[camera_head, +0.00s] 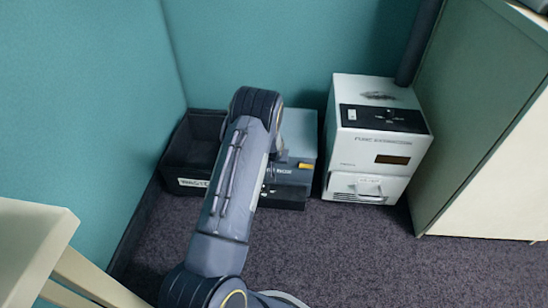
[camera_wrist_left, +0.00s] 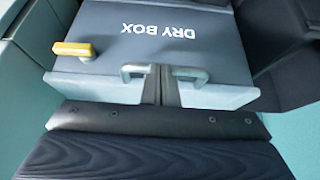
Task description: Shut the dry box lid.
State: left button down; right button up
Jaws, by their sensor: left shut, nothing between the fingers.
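The dry box (camera_head: 302,129) stands on the floor by the teal wall, with a pale grey-teal upper surface and a darker lower front. My left arm covers its left part in the head view. A panel lettered DRY BOX (camera_wrist_left: 205,48) fills much of the left wrist view, upside down, with a yellow tab (camera_wrist_left: 74,49) at one corner. The tab also shows in the head view (camera_head: 306,166). My left gripper (camera_wrist_left: 163,73) is shut and empty, close over the panel's edge; contact is unclear. I cannot tell the lid's angle. My right gripper is not in view.
A dark open bin labelled WASTE (camera_head: 188,183) stands left of the dry box. A white fume extraction unit (camera_head: 345,148) stands close on its right. A grey-green cabinet (camera_head: 470,120) is farther right, and pale furniture (camera_head: 35,235) is at lower left. Carpet in front is free.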

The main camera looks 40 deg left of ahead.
pick_arm(q)
jog(key=shift+s+f+b, duration=0.15)
jog(key=shift+f+b, duration=0.05)
jog(key=shift+f, duration=0.3)
jog(key=shift+s+f+b, duration=0.15)
jog(key=shift+f+b, duration=0.05)
jog(key=shift+f, duration=0.3)
jog(key=shift+r, duration=0.1)
notch_tip(320, 180, up, 5)
jog(key=w+p, duration=0.1)
jog(key=p, duration=0.2)
jog(key=s+d+f+p, duration=0.1)
jog(key=s+d, duration=0.3)
jog(key=s, duration=0.4)
jog(key=shift+s+d+p, duration=0.2)
jog(key=shift+p, duration=0.7)
